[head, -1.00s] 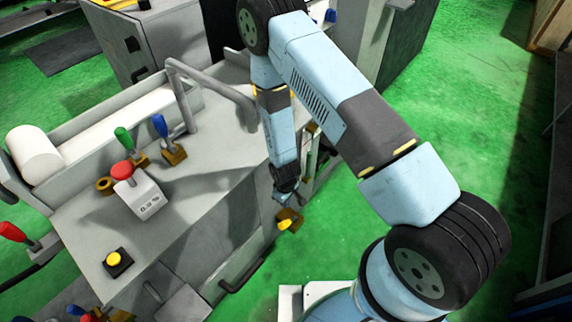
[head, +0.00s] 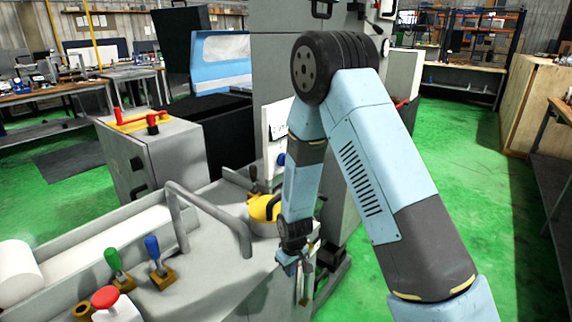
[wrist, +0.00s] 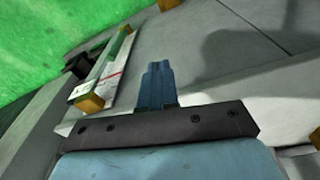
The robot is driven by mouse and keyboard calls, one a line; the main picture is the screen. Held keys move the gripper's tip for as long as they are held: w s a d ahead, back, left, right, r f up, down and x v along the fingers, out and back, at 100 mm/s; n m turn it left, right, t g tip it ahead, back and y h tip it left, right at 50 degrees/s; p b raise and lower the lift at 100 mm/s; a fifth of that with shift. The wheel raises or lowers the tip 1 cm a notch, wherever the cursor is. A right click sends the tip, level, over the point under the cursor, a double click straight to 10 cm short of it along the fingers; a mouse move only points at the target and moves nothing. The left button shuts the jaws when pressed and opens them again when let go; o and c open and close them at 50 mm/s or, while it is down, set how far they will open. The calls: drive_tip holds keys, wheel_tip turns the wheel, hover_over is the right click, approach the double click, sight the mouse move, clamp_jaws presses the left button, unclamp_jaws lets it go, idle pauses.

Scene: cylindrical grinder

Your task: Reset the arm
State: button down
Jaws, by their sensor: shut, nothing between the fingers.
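My arm, light blue with dark joints, rises from the lower right of the head view, bends at the top and hangs down at the centre. My gripper (head: 288,262) is at its lower end, beside the right side of the grey grinder (head: 215,275). In the wrist view my gripper (wrist: 157,66) shows as two blue fingers pressed together. It is shut and holds nothing. Past the fingers are grey machine surfaces (wrist: 215,55).
A bent grey rail (head: 210,215), a green lever (head: 117,265), a blue lever (head: 158,262) and a red button (head: 105,297) stand on the grinder. A yellow part (head: 264,208) lies behind my gripper. Green floor (head: 455,170) is open at the right.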

drive_tip(key=s+d+r+m+t, duration=0.1)
drive_tip(key=d+r, duration=0.3)
drive_tip(key=r, duration=0.6)
drive_tip(key=s+d+r+m, duration=0.15)
drive_tip(key=d+r, duration=0.25)
drive_tip(key=r, duration=0.6)
drive_tip(key=d+r+m+t, duration=0.1)
drive_tip(key=d+r, duration=0.3)
drive_tip(key=r, duration=0.6)
drive_tip(key=s+d+r+m+t, duration=0.1)
drive_tip(key=s+d+r, duration=0.4)
drive_tip(key=s, duration=0.5)
drive_tip(key=s+d+r+m+t, duration=0.1)
drive_tip(key=s+d+r+m, duration=0.2)
drive_tip(key=s+r, duration=0.7)
drive_tip(key=shift+s+d+r+t, duration=0.15)
drive_tip(key=shift+d+r+t, duration=0.15)
drive_tip(key=shift+d, duration=0.55)
drive_tip(key=shift+a, duration=0.1)
